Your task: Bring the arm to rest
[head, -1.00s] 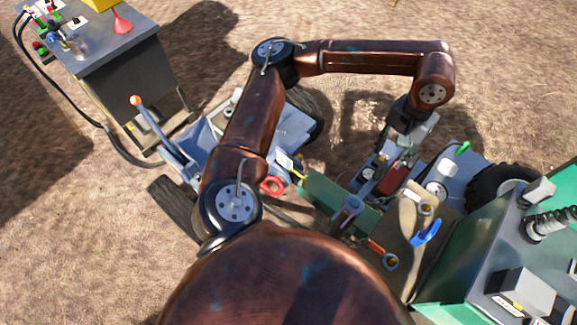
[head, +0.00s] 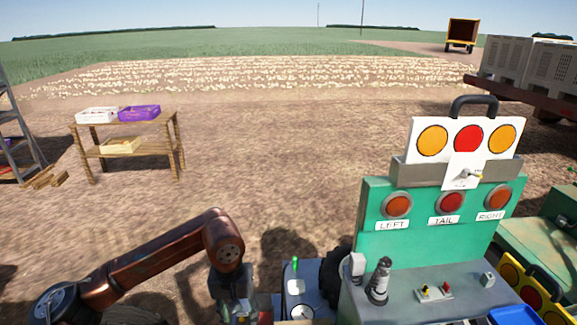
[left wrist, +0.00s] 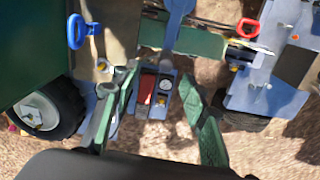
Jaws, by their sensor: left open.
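My left arm comes in at the bottom left of the head view, copper-coloured and bent at the elbow. Its left gripper (head: 238,312) hangs down at the bottom edge, so its fingertips are partly cut off. In the left wrist view the left gripper (left wrist: 159,78) shows two green fingers spread apart, with nothing held between them. Beyond the fingers are a red block (left wrist: 147,88) and a small round gauge (left wrist: 165,85) on the machine; contact cannot be told. My right gripper is in neither current view.
A green console (head: 440,225) with LEFT, TAIL and RIGHT lamps stands right of the arm. Blue (left wrist: 75,32) and red (left wrist: 246,27) handles flank the gripper in the left wrist view. A wooden crate table (head: 140,152) stands farther left. Open soil lies ahead.

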